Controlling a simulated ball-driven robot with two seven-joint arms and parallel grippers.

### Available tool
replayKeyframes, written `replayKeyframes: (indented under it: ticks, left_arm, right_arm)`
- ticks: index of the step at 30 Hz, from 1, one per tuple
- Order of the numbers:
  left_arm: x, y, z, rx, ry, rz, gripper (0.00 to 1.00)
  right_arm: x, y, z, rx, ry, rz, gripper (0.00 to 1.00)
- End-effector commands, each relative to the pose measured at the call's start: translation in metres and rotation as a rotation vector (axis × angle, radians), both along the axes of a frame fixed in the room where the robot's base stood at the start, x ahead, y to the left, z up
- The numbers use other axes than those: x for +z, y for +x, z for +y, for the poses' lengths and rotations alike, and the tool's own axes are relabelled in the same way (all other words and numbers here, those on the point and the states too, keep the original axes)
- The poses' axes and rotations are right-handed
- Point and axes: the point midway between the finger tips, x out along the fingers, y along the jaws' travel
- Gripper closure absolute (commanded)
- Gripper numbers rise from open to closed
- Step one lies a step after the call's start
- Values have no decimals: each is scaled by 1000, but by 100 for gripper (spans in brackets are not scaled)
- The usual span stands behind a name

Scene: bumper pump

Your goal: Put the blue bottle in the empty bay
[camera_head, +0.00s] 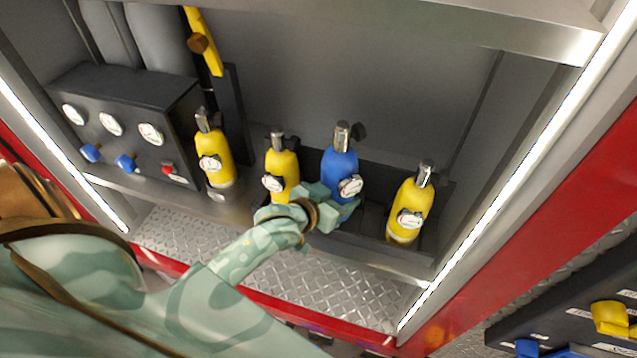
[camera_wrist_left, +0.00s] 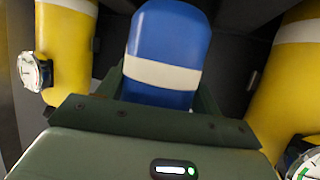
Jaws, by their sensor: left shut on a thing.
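The blue bottle (camera_head: 341,163) stands near upright in the rack on the compartment shelf, between two yellow bottles. It has a silver valve and a round gauge. My left gripper (camera_head: 334,205) is shut on the lower part of the blue bottle. In the left wrist view the blue bottle (camera_wrist_left: 168,50) with its white band sits between the green jaws (camera_wrist_left: 165,85). The bottle's bottom is hidden by the gripper, so I cannot tell whether it touches the bay floor. My right gripper is not in view.
Yellow bottles stand at the left (camera_head: 214,155), beside the blue one (camera_head: 282,170), and at the right (camera_head: 408,210). The dark rack (camera_head: 430,236) has a front lip. A gauge panel (camera_head: 125,125) is at left. The shelf edge (camera_head: 450,22) overhangs above.

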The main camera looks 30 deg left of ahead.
Motion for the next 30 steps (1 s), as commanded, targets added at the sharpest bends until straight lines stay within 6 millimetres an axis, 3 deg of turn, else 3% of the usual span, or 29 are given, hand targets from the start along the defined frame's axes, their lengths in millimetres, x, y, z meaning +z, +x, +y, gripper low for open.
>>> replayKeyframes:
  ticks: [10, 16, 29, 30]
  left_arm:
    - [-23, 23, -9, 0, -5, -10, 100]
    - [-49, 22, -9, 0, -4, -10, 100]
    - [-54, 22, -9, 1, -3, -11, 100]
    - [-58, 20, -9, 0, 0, -3, 26]
  right_arm:
    - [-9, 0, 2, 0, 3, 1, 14]
    - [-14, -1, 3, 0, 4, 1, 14]
    - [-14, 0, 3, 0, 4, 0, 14]
    - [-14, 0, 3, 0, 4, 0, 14]
